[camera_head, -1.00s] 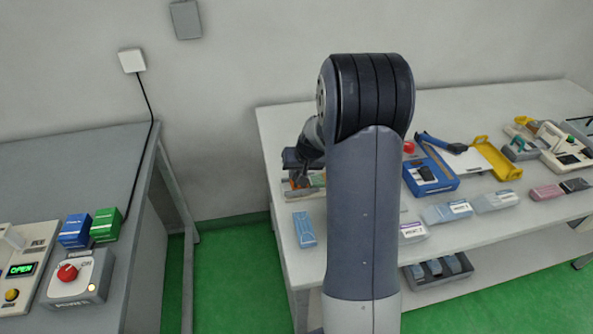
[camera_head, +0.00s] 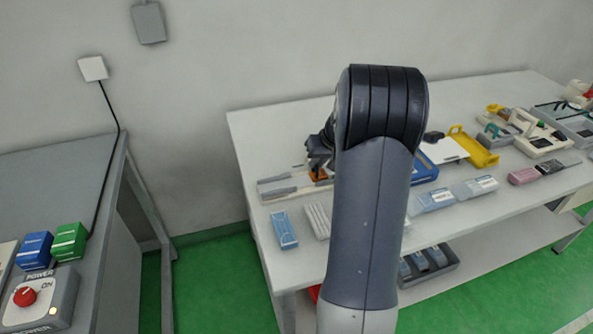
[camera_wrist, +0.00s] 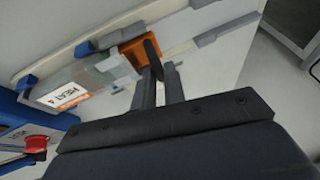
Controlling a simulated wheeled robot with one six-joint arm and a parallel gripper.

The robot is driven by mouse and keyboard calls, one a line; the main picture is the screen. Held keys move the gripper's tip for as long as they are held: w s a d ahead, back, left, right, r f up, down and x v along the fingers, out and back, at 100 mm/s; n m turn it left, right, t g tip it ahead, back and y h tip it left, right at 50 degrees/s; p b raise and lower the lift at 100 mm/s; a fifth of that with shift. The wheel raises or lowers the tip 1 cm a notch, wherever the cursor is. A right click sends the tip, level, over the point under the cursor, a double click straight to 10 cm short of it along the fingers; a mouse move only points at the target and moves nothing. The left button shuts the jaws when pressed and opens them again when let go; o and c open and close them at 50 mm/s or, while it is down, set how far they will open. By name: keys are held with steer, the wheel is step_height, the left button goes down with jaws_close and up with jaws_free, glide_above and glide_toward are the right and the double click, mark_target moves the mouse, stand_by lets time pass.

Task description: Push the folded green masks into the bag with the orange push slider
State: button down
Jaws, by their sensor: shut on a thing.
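The orange push slider (camera_wrist: 138,50) sits in a pale track between grey rails in the wrist view. My gripper (camera_wrist: 158,70) is shut on its dark upright handle. In the head view the orange slider (camera_head: 319,175) shows below my gripper (camera_head: 318,158), partly hidden by my arm. Left of the slider in the wrist view, dull green material, apparently the folded masks (camera_wrist: 116,66), lies in front of its face. A clear bag (camera_wrist: 84,74) with a white and orange label (camera_wrist: 66,94) is at that end of the track. I cannot tell how deep the masks sit in it.
A blue device with a red part (camera_wrist: 36,146) stands near the bag end. In the head view, blue packs (camera_head: 284,230) lie at the table's front left, with more packs (camera_head: 434,200) to the right. A yellow holder (camera_head: 474,147) stands further right. The table's back left is clear.

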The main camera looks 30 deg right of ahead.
mark_target(326, 173)
steer(key=shift+s+d, duration=0.15)
steer(key=shift+d, duration=0.55)
steer(key=shift+s+d, duration=0.1)
steer(key=shift+d, duration=0.6)
steer(key=c, duration=1.5)
jaws_free()
steer(key=shift+d, duration=0.15)
steer(key=shift+r, duration=0.1)
steer(key=v, duration=1)
steer(key=shift+s+r+b, duration=0.25)
steer(key=shift+r+b, duration=0.05)
steer(key=shift+b, duration=0.1)
